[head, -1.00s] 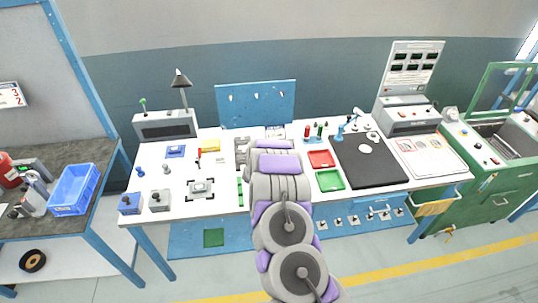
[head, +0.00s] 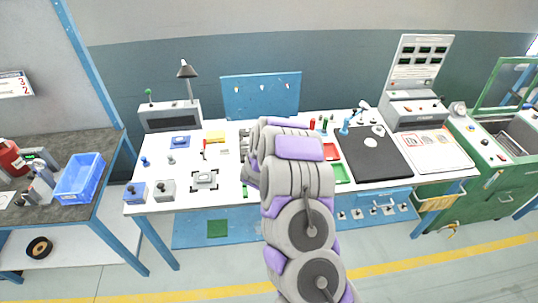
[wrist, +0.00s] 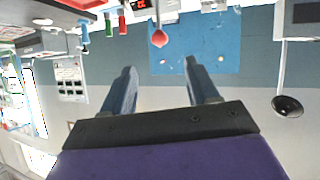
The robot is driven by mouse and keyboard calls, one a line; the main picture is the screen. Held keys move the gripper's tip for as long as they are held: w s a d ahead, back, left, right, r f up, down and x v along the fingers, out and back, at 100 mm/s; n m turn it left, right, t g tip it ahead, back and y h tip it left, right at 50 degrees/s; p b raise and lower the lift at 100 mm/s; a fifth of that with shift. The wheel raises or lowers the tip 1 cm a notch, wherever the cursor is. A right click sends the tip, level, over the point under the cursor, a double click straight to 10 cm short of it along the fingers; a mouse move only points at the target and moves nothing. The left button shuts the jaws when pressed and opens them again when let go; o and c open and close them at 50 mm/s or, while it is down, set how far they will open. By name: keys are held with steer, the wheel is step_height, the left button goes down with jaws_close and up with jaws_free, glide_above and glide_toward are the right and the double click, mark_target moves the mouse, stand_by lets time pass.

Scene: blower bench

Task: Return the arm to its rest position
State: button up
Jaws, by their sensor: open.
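My gripper (wrist: 163,76) shows in the wrist view with its two blue-grey fingers spread apart and nothing between them. The wrist view is upside down and faces the blue pegboard (wrist: 196,45) and the back wall. In the head view my folded grey and purple arm rises from the bottom over the middle of the white workbench (head: 222,166). The arm hides the gripper there, and part of the bench top behind it.
On the bench are a black mat (head: 372,158), a green tray (head: 342,174), a lamp (head: 187,70) and a fixture block (head: 205,179). A blue crate (head: 80,178) stands on the left side table. A green machine (head: 480,165) stands at the right.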

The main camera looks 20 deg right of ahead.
stand_by(0.3)
steer(key=s+a+r+n+y+b, duration=0.1)
steer(key=a+r+y+b, duration=0.15)
steer(key=a, duration=0.35)
steer(key=s+a+r+n+y+b, duration=0.1)
steer(key=a+r+y, duration=0.3)
steer(key=a, duration=0.3)
steer(key=s+a+r+n+g+y+b, duration=0.2)
steer(key=s+a+r+g+y, duration=0.15)
steer(key=s+a, duration=0.5)
steer(key=s+d+r+g+h+b, duration=0.1)
steer(key=s+g+b, duration=0.1)
steer(key=s, duration=1.1)
steer(key=s+d+r+g+h+b, duration=0.1)
steer(key=s+d+g+b, duration=0.1)
steer(key=s, duration=1.2)
steer(key=s+d+n+g+h+b, duration=0.1)
steer(key=s+g, duration=0.3)
steer(key=s, duration=0.9)
steer(key=shift+s+d+r+b, duration=0.3)
steer(key=shift+d+r+b, duration=0.1)
steer(key=shift+d+b, duration=0.2)
steer(key=shift+g, duration=0.25)
